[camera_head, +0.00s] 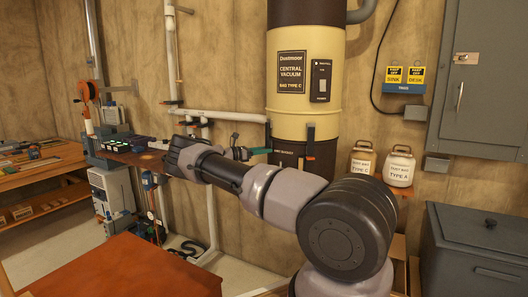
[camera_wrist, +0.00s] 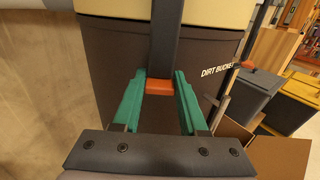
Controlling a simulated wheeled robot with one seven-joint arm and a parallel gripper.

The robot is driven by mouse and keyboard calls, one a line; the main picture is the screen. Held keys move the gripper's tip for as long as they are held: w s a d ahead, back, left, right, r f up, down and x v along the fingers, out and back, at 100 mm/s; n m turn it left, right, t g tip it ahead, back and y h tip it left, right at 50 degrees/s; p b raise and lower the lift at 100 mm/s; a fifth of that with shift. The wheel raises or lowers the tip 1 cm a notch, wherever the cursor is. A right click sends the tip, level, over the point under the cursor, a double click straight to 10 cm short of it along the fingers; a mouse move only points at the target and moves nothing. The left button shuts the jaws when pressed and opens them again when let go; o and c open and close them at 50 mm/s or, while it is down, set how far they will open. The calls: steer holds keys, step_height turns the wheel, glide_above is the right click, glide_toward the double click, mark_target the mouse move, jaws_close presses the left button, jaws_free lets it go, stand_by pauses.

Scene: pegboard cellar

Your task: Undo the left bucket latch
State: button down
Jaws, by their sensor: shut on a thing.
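The central vacuum (camera_head: 305,95) is a cream and black cylinder on the wall, with the dark dirt bucket (camera_wrist: 115,60) as its lower part. The left bucket latch (camera_wrist: 164,40) is a dark upright strap with an orange end tab (camera_wrist: 159,87). My gripper (camera_wrist: 159,80) has its green fingers shut on the left latch, one on each side of the orange tab. In the head view my gripper (camera_head: 260,151) reaches the left side of the cylinder, and the latch's lower end is hard to make out there. The right latch (camera_head: 309,145) hangs down against the bucket.
White pipes (camera_head: 215,115) run along the wall on the left. A reddish-brown tabletop (camera_head: 120,270) is at front left. Cardboard boxes (camera_wrist: 275,155) lie below right.

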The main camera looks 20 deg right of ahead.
steer(key=shift+a, duration=0.15)
steer(key=a+r+y, duration=1)
steer(key=y, duration=0.4)
steer(key=shift+s, duration=0.2)
stand_by(0.4)
steer(key=shift+r, duration=0.1)
steer(key=shift+c, duration=2.2)
jaws_free()
